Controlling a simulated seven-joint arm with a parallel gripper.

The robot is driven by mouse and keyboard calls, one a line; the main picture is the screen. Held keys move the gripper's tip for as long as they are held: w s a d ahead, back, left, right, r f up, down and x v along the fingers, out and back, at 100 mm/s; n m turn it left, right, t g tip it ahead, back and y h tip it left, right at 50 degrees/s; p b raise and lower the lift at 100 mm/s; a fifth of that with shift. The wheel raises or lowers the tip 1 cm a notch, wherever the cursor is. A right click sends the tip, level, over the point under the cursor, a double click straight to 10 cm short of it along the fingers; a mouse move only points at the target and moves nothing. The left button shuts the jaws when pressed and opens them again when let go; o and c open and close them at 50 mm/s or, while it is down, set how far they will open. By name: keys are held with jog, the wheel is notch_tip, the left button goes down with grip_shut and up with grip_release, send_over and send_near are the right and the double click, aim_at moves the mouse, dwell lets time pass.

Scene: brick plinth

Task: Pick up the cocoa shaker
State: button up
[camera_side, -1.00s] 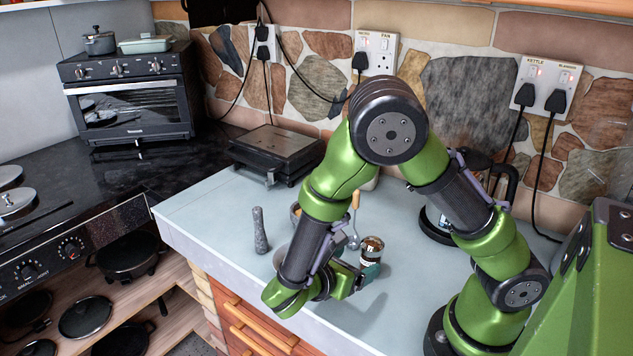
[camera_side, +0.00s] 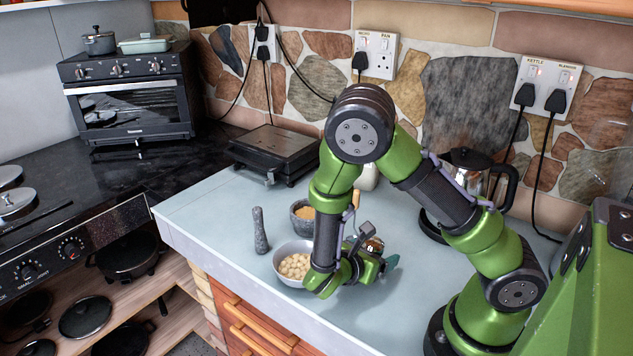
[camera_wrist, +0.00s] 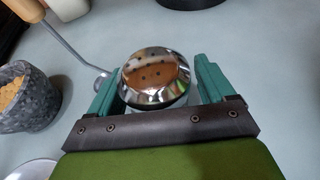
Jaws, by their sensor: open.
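The cocoa shaker (camera_wrist: 155,77) has a shiny domed metal lid with small holes. In the wrist view it stands between the two teal fingers of my gripper (camera_wrist: 157,85), closer to the left finger, with a clear gap to the right one. Whether the left finger touches it I cannot tell. In the side view only the lid of the shaker (camera_side: 374,243) shows; my gripper (camera_side: 384,262) hides its body. The fingers are open at its sides.
A bowl of round pale pieces (camera_side: 294,266) is left of my gripper. A wooden-handled utensil (camera_wrist: 62,36) lies close to the shaker. A kettle (camera_side: 470,175) stands at the back right.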

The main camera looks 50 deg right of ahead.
jog(key=c, duration=1.1)
